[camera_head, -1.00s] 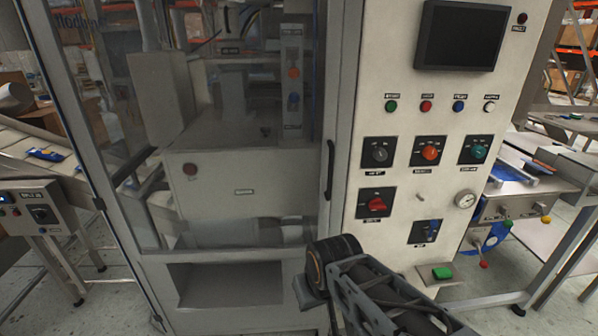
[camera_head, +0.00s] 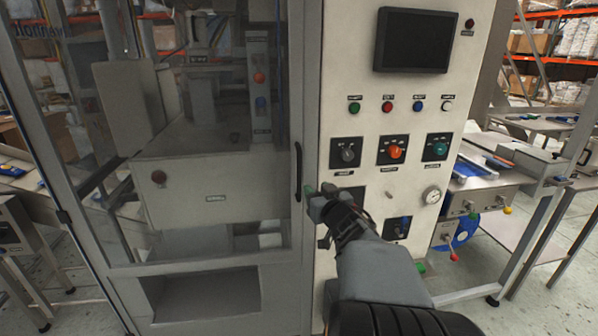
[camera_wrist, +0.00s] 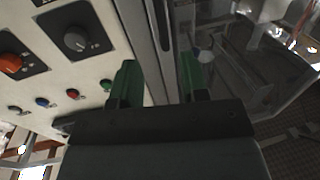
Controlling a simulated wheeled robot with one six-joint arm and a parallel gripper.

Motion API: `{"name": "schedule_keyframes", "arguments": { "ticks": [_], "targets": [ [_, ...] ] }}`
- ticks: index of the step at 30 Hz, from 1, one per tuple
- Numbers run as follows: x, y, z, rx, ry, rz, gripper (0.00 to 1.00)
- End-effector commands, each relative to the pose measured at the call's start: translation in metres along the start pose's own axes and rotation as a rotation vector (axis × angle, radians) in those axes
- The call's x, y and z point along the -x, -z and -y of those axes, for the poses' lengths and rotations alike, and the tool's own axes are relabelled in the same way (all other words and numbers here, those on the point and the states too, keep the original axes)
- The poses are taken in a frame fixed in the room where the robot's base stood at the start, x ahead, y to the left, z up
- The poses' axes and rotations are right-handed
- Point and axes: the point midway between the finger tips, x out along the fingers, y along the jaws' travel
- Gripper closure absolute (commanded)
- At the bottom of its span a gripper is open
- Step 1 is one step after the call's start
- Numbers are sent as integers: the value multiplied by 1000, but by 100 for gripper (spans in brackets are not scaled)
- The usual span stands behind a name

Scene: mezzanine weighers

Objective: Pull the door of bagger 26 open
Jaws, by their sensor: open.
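The bagger's door (camera_head: 200,235) is a large clear panel in a grey frame, and it looks shut. Its black vertical bar handle (camera_head: 298,171) is on the right side of the door, beside the control panel. My gripper (camera_head: 318,190) is just right of the handle in the head view, with its fingers pointing toward it. In the wrist view, my gripper (camera_wrist: 158,80) shows two green fingertips spread apart, with a dark vertical bar and the grey door frame (camera_wrist: 150,50) beyond the gap. I cannot tell whether a finger touches the handle. Nothing is held.
Steel benches (camera_head: 530,170) stand at the right. Another steel table (camera_head: 25,205) stands at the left.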

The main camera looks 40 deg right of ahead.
Motion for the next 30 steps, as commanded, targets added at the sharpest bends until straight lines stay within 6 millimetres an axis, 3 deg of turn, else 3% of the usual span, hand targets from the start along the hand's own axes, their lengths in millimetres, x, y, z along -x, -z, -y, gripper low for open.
{"name": "schedule_keyframes", "arguments": {
  "ticks": [5, 18, 24, 30],
  "targets": [
    [-20, 1, -1, -4, 18, -14, 59],
    [-101, 3, 0, -4, 16, -14, 59],
    [-124, 4, 0, -3, 13, -13, 59],
    [-134, 4, 0, -3, 14, -14, 59]
  ]
}}
